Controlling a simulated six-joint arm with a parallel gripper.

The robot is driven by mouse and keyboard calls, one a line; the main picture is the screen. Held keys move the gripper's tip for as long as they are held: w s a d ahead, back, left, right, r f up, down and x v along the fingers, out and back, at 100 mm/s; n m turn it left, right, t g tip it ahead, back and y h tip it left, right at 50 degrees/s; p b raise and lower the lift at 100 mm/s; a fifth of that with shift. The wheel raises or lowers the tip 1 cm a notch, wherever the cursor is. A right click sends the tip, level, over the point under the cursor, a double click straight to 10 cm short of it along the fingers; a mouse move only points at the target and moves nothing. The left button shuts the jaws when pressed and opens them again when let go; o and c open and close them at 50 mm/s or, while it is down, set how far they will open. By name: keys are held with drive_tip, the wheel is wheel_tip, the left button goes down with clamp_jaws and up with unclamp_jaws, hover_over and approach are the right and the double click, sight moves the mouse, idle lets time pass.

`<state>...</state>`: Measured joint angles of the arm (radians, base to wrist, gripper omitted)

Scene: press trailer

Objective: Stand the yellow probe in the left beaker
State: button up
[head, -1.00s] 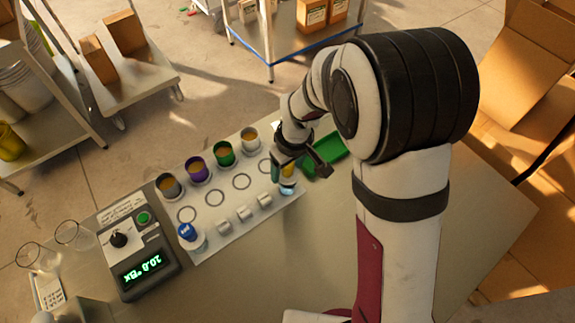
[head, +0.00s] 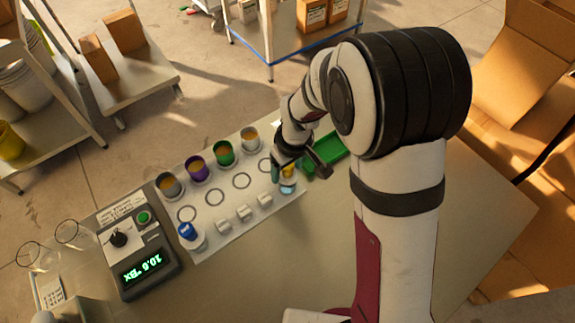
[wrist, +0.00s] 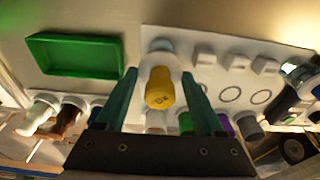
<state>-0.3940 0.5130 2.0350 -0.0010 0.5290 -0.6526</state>
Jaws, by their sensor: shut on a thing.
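The yellow probe (head: 288,172), a short piece with a yellow top and a pale bluish lower end, is at the right end of the white mat. My gripper (head: 283,168) is shut on it, with its teal fingers on either side. In the wrist view the yellow top (wrist: 160,88) shows between the fingers (wrist: 159,80). Two clear glass beakers stand at the far left; the left beaker (head: 38,258) is nearer the picture's edge and the other beaker (head: 74,236) is beside it. Both look empty.
A meter (head: 140,262) with a lit display stands between the beakers and the white mat (head: 213,205). The mat carries several coloured cups, small white blocks and a blue-capped piece (head: 188,232). A green tray (head: 327,158) lies right of my gripper. The table's front is clear.

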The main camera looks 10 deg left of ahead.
drive_tip(key=shift+f, duration=0.3)
drive_tip(key=o, duration=1.3)
drive_tip(key=shift+s+d+r, duration=0.2)
drive_tip(key=shift+r, duration=1.65)
drive_tip(key=shift+s+d+r, duration=0.2)
drive_tip(key=shift+r, duration=1.6)
drive_tip(key=shift+s+d+r, duration=0.2)
drive_tip(key=shift+r, duration=1.65)
wheel_tip(320, 180, up, 8)
hover_over(292, 179)
drive_tip(key=shift+r, duration=0.5)
